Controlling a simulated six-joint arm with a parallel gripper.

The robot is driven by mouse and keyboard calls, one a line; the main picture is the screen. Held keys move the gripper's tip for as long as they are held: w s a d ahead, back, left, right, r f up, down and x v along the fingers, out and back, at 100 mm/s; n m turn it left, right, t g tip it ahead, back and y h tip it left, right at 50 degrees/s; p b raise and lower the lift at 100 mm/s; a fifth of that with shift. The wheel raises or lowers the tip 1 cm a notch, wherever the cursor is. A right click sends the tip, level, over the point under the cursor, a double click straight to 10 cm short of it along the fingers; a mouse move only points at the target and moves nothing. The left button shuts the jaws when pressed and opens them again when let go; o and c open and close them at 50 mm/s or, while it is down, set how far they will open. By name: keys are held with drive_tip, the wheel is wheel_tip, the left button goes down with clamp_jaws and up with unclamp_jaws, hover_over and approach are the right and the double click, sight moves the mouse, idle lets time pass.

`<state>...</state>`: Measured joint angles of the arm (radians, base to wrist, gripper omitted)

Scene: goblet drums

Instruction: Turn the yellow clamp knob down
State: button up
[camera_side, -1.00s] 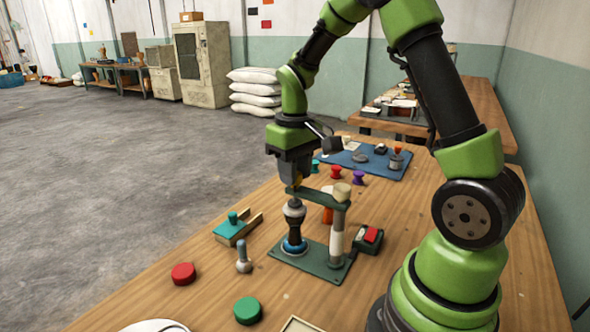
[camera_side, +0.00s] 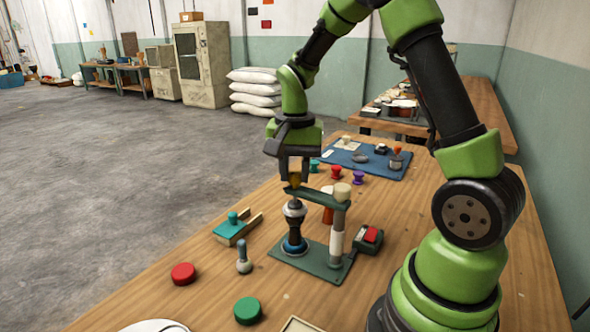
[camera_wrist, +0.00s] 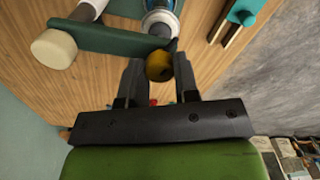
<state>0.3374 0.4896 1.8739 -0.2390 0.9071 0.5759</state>
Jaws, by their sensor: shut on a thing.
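The yellow clamp knob (camera_wrist: 159,66) sits between my two fingertips in the wrist view, at the end of the green clamp arm (camera_wrist: 110,39). In the side view a bit of the yellow knob (camera_side: 294,181) shows below my gripper (camera_side: 294,178). My gripper (camera_wrist: 159,70) is shut on the knob from above. Under the arm stands a black and white goblet drum (camera_side: 295,226) with a blue ring at its foot, upright on the green base plate (camera_side: 318,265). The knob's lower end and its gap to the drum cannot be made out.
The clamp's post (camera_side: 338,232) with a cream cap stands right of the drum. A green sliding block (camera_side: 232,228), a blue-grey peg (camera_side: 243,257), a red disc (camera_side: 183,274) and a green disc (camera_side: 247,310) lie nearby. A box with a red top (camera_side: 369,238) stands right.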

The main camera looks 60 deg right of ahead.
sight(295, 173)
drive_tip(key=shift+m, duration=0.8)
drive_tip(key=o, duration=0.9)
drive_tip(key=shift+o, duration=0.2)
drive_tip(key=shift+r, duration=0.1)
wheel_tip(295, 173, up, 10)
